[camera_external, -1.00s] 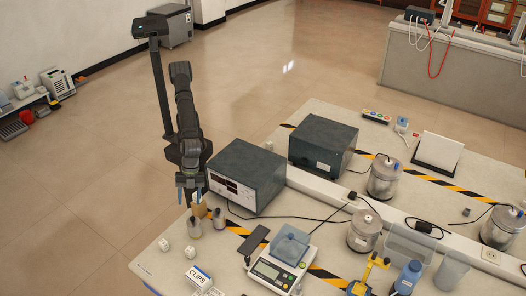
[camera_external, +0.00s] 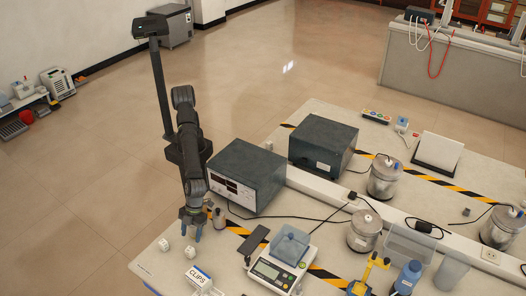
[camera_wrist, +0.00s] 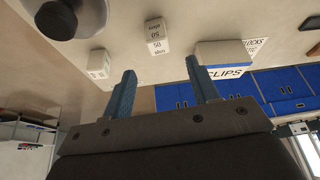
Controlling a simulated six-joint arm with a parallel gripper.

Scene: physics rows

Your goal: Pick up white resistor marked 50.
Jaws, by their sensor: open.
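The white resistor marked 50 (camera_wrist: 156,37) is a small pale block with dark print, near the top middle of the wrist view. It lies on the tabletop, beyond the gap between my fingers. Two similar small white blocks show in the external view, one on the left (camera_external: 164,244) and one on the right (camera_external: 190,252); their marks are too small to read there. My gripper (camera_external: 192,232) is above the table near these blocks. In the wrist view my gripper (camera_wrist: 161,82) has its two blue fingers apart, with nothing between them.
A second white block (camera_wrist: 98,64) sits left of the resistor in the wrist view. The white CLIPS box (camera_external: 199,277) stands close by. A small metal weight (camera_external: 219,219) is right of my gripper. A dark power supply (camera_external: 246,178) and a scale (camera_external: 277,272) stand farther right.

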